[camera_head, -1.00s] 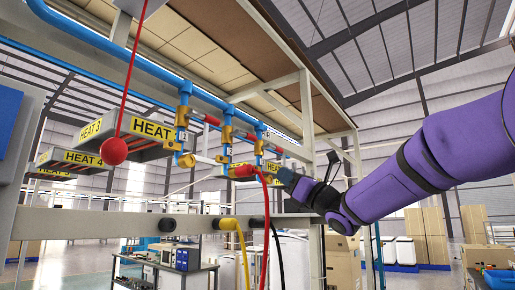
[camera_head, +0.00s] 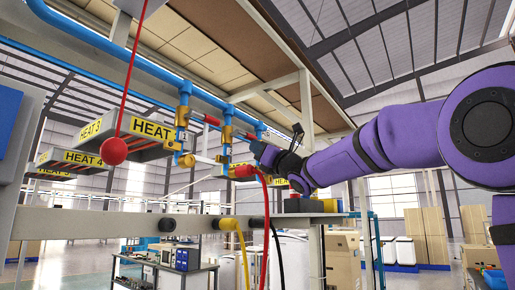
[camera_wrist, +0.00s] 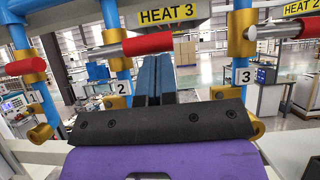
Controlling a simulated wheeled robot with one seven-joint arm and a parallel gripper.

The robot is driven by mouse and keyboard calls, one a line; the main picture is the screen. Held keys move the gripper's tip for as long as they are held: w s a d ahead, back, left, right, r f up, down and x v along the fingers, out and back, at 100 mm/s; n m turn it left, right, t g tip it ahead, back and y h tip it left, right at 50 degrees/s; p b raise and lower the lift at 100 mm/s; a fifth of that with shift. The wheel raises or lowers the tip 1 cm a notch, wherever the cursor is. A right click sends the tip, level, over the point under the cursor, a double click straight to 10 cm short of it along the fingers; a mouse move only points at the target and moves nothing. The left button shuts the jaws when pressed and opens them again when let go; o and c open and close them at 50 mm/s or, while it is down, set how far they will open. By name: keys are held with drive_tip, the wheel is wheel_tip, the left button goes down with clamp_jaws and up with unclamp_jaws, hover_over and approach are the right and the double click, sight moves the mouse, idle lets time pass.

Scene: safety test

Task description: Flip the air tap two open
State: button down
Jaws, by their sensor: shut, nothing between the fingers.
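In the wrist view, the pipe labelled 2 (camera_wrist: 117,88) carries a brass valve (camera_wrist: 118,63). A silver lever with a red grip (camera_wrist: 147,43) runs sideways from it to the right, roughly level. My gripper (camera_wrist: 153,60) is shut and empty, its blue fingers just below that red grip. Whether they touch it cannot be told. In the head view, my gripper (camera_head: 258,150) is at the rightmost blue pipe, near the red-tipped levers, and hides part of that pipe.
Tap one's red handle (camera_wrist: 18,67) is left and tap three's red handle (camera_wrist: 285,29) is right in the wrist view. A red hose connector (camera_head: 245,170), hoses and a red ball (camera_head: 113,151) on a cord hang nearby. A red button (camera_head: 305,194) stands below my arm.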

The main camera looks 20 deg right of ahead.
drive_tip(key=shift+w+d+r+n+g+y, duration=0.1)
drive_tip(key=shift+r+n+g+y, duration=0.15)
drive_tip(key=shift+n, duration=0.25)
drive_tip(key=shift+r+n+g+y, duration=0.15)
drive_tip(key=shift+n+g, duration=0.1)
drive_tip(key=shift+n, duration=0.25)
wheel_tip(320, 180, up, 8)
drive_tip(key=s+a+n+g+y, duration=0.2)
drive_tip(key=n+g, duration=0.8)
drive_tip(key=n, duration=0.7)
drive_tip(key=shift+a+r+g+y, duration=0.15)
drive_tip(key=shift+a+g+y, duration=0.2)
drive_tip(key=shift+y, duration=0.45)
drive_tip(key=shift+s+a+r, duration=0.1)
